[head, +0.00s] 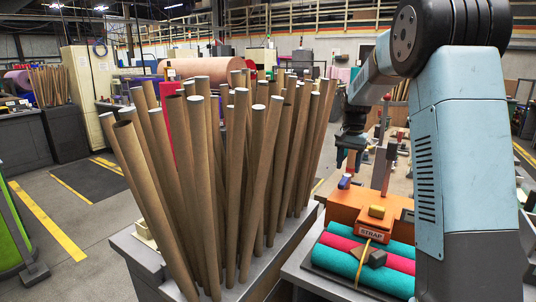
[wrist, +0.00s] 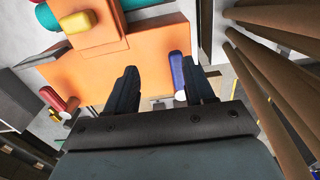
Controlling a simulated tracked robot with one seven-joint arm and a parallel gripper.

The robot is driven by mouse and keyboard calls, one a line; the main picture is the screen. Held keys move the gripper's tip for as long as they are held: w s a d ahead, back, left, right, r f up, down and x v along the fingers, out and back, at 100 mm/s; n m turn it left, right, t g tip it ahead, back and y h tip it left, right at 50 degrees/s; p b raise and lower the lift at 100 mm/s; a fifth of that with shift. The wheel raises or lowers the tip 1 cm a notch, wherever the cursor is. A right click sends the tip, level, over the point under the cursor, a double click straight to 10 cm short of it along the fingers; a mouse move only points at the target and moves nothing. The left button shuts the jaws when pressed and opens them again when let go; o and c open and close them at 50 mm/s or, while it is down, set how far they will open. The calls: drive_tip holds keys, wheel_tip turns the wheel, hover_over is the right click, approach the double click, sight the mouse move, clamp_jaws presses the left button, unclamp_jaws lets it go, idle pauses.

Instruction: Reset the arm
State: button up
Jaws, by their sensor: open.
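My gripper (head: 347,160) hangs at the end of my raised arm, above the back of the orange strapping machine (head: 349,207) in the head view. In the wrist view, my gripper (wrist: 163,88) has its two dark fingers wide apart, with nothing between the tips. The orange machine (wrist: 105,80) lies beyond the fingers. A small blue piece with a white end (wrist: 177,72) shows close to the right finger; it also shows in the head view (head: 345,181). Whether the finger touches it I cannot tell.
Several tall cardboard tubes (head: 230,180) stand in a bin left of my arm; they line the right of the wrist view (wrist: 275,95). Teal (head: 345,266) and red (head: 400,262) felt rolls lie before the machine, with a yellow block (head: 376,211) above the STRAP label.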

drive_tip(key=s+a+r+n+t, duration=0.15)
drive_tip(key=s+r, duration=0.35)
drive_tip(key=s, duration=0.5)
drive_tip(key=s+a+r+n+t, duration=0.1)
drive_tip(key=s+r+n, duration=0.1)
drive_tip(key=s+r, duration=0.55)
drive_tip(key=s+f+n+t, duration=0.1)
drive_tip(key=s+f, duration=0.1)
drive_tip(key=s, duration=0.9)
drive_tip(key=s+a+f+n+t, duration=0.1)
drive_tip(key=s+f+n+t, duration=0.1)
drive_tip(key=s, duration=0.9)
drive_tip(key=shift+f, duration=0.2)
drive_tip(key=shift+s, duration=0.1)
